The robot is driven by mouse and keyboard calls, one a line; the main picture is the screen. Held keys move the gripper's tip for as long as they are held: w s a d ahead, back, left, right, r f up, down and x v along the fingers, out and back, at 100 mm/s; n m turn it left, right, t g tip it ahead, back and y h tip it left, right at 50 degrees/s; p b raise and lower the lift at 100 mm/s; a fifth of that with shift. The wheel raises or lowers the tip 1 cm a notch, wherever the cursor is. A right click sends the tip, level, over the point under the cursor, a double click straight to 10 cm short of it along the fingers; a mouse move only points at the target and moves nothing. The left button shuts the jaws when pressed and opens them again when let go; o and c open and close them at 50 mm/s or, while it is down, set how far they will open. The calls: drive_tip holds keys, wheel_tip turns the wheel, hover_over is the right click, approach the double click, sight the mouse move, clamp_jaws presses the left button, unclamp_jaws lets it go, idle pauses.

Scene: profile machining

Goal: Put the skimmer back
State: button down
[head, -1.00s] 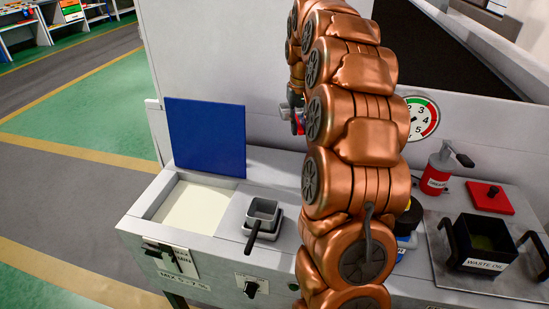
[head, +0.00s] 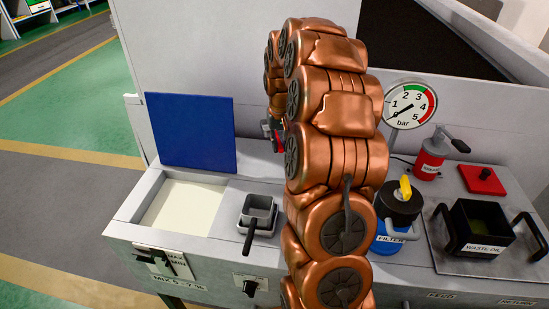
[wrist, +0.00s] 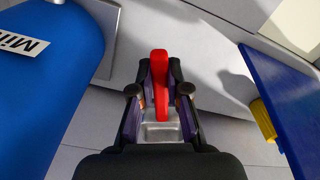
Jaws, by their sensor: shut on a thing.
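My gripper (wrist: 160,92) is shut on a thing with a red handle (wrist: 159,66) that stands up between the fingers. A small silvery metal part (wrist: 160,133) shows below the handle. I cannot tell from its shape whether this is the skimmer. In the head view the gripper (head: 273,132) is mostly hidden behind my copper arm, in front of the pale panel. A grey square cup (head: 260,206) with a dark handle sits on the ledge beside the open tank (head: 182,209).
An upright blue panel (head: 190,132) stands behind the tank. A blue container (wrist: 45,70) is close on the left in the wrist view. A filter (head: 400,207), pressure gauge (head: 409,106), red grease can (head: 430,160) and black waste oil pan (head: 484,229) stand right of my arm.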

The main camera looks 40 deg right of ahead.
sight(279, 173)
wheel_tip(279, 173, down, 9)
drive_tip(key=shift+f+p, duration=0.1)
drive_tip(key=shift+p, duration=1)
drive_tip(key=shift+f, duration=0.1)
drive_tip(key=c, duration=1.2)
unclamp_jaws()
drive_tip(key=shift+o, duration=0.2)
